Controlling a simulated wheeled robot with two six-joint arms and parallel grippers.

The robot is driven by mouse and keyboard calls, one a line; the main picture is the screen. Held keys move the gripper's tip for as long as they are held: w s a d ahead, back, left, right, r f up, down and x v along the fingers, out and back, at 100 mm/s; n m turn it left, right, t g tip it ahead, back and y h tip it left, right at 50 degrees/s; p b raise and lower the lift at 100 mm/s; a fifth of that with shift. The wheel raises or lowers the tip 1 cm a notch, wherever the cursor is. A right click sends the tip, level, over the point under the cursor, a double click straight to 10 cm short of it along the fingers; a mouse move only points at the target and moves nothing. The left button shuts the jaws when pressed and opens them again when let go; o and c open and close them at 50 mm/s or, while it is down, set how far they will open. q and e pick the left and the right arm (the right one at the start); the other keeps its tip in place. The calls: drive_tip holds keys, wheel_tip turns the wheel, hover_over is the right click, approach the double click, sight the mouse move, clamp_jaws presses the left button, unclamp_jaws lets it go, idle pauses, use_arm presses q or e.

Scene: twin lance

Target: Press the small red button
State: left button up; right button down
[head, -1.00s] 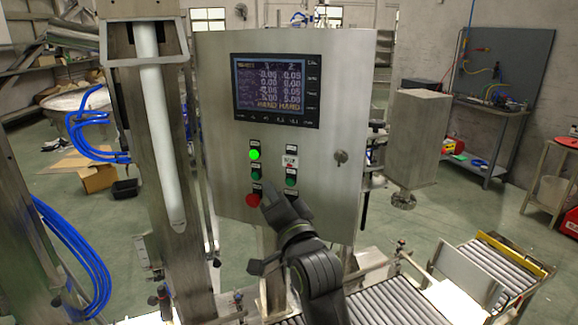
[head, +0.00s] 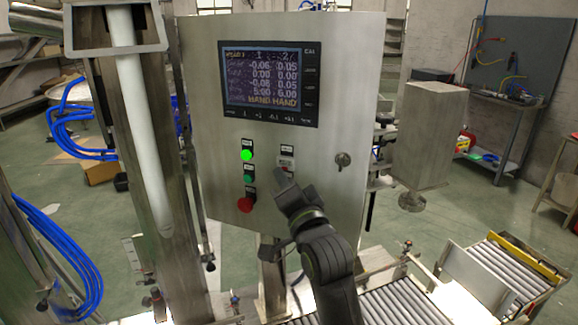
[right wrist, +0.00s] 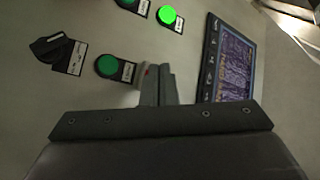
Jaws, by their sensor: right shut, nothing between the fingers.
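The small red button (right wrist: 148,71) shows in the right wrist view only as a red sliver beside my fingertips, which cover most of it. In the head view my right gripper (head: 281,178) is in front of the right column of controls, just below its upper label, and hides what lies behind it. In the right wrist view the gripper (right wrist: 164,72) has its fingers together with nothing between them. I cannot tell whether the fingertips touch the button. My left gripper is not in view.
The steel control panel (head: 215,115) carries a screen (head: 270,85), a lit green button (head: 246,155), a dark green button (head: 248,180) and a large red button (head: 245,204). Another green button (right wrist: 107,66) and a black knob (right wrist: 50,45) are near the gripper. A roller conveyor (head: 395,303) runs below.

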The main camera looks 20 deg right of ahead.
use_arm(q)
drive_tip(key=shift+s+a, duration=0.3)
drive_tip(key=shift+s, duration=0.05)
use_arm(e)
drive_tip(key=shift+w+a, duration=0.1)
drive_tip(key=shift+a, duration=0.05)
use_arm(q)
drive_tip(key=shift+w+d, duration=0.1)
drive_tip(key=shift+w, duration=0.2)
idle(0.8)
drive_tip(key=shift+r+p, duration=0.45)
drive_tip(key=shift+p, duration=0.05)
use_arm(e)
drive_tip(key=shift+w+d, duration=0.3)
drive_tip(key=shift+d, duration=0.05)
